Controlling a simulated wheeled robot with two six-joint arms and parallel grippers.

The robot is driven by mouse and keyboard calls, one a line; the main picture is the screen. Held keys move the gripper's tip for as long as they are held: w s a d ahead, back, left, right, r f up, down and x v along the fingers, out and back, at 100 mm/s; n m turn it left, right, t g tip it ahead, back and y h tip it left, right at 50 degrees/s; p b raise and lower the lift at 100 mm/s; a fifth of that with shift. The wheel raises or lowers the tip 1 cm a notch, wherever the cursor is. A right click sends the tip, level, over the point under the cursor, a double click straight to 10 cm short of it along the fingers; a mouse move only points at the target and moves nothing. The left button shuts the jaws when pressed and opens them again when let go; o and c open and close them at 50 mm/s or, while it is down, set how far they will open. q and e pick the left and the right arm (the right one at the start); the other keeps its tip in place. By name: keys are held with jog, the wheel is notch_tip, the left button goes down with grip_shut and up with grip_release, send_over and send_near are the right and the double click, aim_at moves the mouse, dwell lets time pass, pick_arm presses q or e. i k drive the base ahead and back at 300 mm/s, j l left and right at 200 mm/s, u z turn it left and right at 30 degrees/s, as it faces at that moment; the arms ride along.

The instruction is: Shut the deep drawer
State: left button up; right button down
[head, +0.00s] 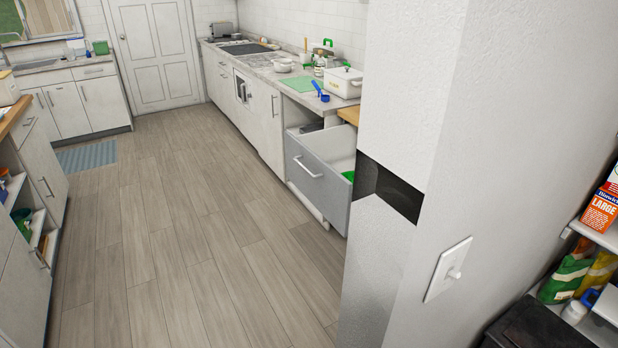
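The deep drawer (318,187) is pulled out from the right-hand counter run, low down, past the near wall corner. Its grey front has a light bar handle (307,167). The inside is pale, and something green (348,175) shows at its right end. The wall corner hides the drawer's right part. Neither of my grippers is in view.
A wall corner with a light switch (453,270) stands close on the right. Shelves with bags and boxes (598,212) are at the far right. Cabinets line the left side. The wooden floor (190,230) between is clear, with a blue-grey mat (86,156) farther back.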

aim_at(315, 161)
jog(key=z, duration=0.75)
jog(key=i+j+z, duration=0.15)
jog(key=j+z, duration=0.25)
jog(key=i+j+z, duration=0.15)
jog(key=j+z, duration=1)
jog(key=j, duration=0.25)
